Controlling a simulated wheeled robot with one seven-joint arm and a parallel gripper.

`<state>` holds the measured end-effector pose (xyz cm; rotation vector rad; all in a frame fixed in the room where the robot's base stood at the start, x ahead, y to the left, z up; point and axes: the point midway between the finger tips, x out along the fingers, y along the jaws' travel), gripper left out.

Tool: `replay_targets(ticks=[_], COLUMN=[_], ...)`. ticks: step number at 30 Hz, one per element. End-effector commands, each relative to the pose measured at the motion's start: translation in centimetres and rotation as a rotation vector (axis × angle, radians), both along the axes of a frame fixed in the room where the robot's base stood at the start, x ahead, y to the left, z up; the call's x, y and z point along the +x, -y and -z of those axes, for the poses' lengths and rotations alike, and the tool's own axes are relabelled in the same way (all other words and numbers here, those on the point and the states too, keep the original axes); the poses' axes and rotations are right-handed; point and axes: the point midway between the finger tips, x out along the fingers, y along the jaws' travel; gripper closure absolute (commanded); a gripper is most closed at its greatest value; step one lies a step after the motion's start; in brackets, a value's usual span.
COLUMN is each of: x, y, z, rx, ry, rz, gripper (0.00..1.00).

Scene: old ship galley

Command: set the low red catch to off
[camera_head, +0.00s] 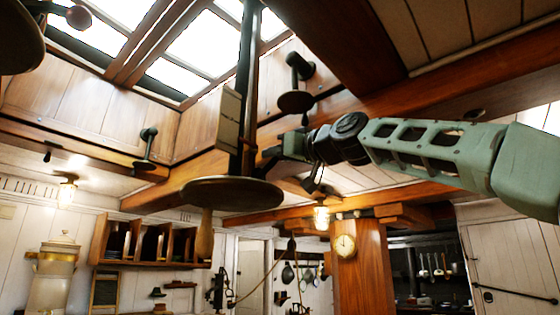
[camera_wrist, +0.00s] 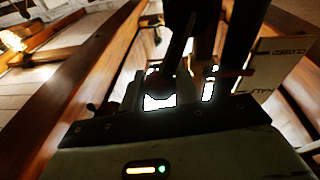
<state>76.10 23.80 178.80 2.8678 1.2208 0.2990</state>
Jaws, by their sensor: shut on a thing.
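A dark upright post (camera_head: 247,80) hangs from the skylight, with a pale plate (camera_head: 229,118) on its left side. My gripper (camera_head: 272,153) reaches in from the right and is against the post, beside the plate. In the wrist view the jaws (camera_wrist: 172,82) are shut on a dark lever-like part (camera_wrist: 178,55); its colour is hard to tell in the shade. A small red piece (camera_wrist: 236,73) shows right of the jaws, by the labelled plate (camera_wrist: 275,75), which reads "CLOSED" and "HALF". I cannot tell whether the red piece and the held part are one.
A round dark disc (camera_head: 232,193) with a wooden handle (camera_head: 205,235) hangs below the post. Ceiling beams (camera_head: 330,195) run close beneath and behind my arm. Another dark fitting (camera_head: 296,85) hangs behind the post. The space between post and back wall looks open.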

Motion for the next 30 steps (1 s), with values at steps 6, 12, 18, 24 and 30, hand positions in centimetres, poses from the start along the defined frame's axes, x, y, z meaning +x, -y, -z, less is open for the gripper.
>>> replay_targets(ticks=[6,12,18,24,30], x=[-0.14,-0.16,-0.16,-0.21,-0.28], y=[-0.11,-0.13,-0.13,-0.18,-0.26], z=[-0.06,-0.1,-0.1,-0.09,-0.08], rx=[-0.019,-0.021,-0.021,-0.02,-0.02], ry=[0.024,0.026,0.025,0.025,0.024], rz=[0.0,-0.001,-0.001,-0.002,-0.004], gripper=[1.0,1.0,0.6,0.47,0.47])
